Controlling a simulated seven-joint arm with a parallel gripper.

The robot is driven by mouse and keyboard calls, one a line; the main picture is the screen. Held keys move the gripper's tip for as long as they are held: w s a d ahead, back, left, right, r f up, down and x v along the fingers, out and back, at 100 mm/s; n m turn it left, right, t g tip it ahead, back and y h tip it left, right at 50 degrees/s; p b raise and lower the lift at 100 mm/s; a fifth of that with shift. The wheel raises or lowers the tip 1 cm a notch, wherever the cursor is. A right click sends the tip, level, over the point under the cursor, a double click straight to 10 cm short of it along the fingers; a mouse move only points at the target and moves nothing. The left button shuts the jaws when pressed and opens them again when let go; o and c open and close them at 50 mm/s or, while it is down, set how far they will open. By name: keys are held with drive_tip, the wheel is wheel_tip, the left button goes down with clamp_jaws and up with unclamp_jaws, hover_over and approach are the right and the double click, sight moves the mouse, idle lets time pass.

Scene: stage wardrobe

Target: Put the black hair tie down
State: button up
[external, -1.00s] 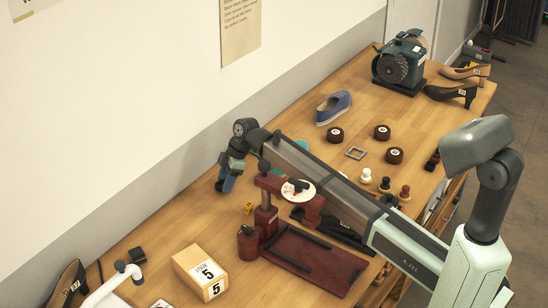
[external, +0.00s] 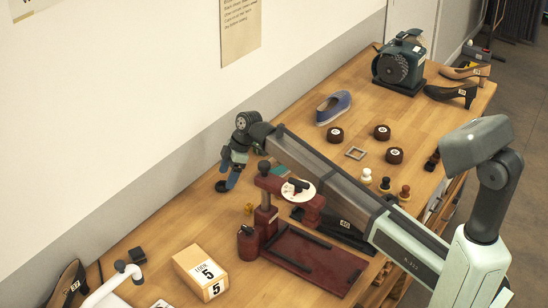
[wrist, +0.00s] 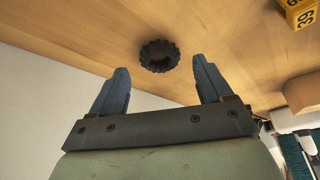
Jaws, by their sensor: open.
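The black hair tie (wrist: 159,56) is a dark, ribbed ring lying on the wooden table in the wrist view. My gripper (wrist: 160,78) is open, with its two blue fingers spread apart. The hair tie appears between and just past the fingertips, touching neither. In the external view the hair tie (external: 221,186) is a small dark shape on the table near the wall, just below the blue fingers of my gripper (external: 230,182).
A yellow numbered marker (wrist: 300,13) stands on the table right of the hair tie. A dark red press with a tray (external: 315,262) stands right of my gripper in the external view. The wall (external: 120,110) is close behind. Bare tabletop (external: 185,220) lies toward the numbered box (external: 200,270).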

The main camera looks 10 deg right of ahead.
drive_tip(key=v, duration=0.9)
drive_tip(key=shift+r, duration=0.2)
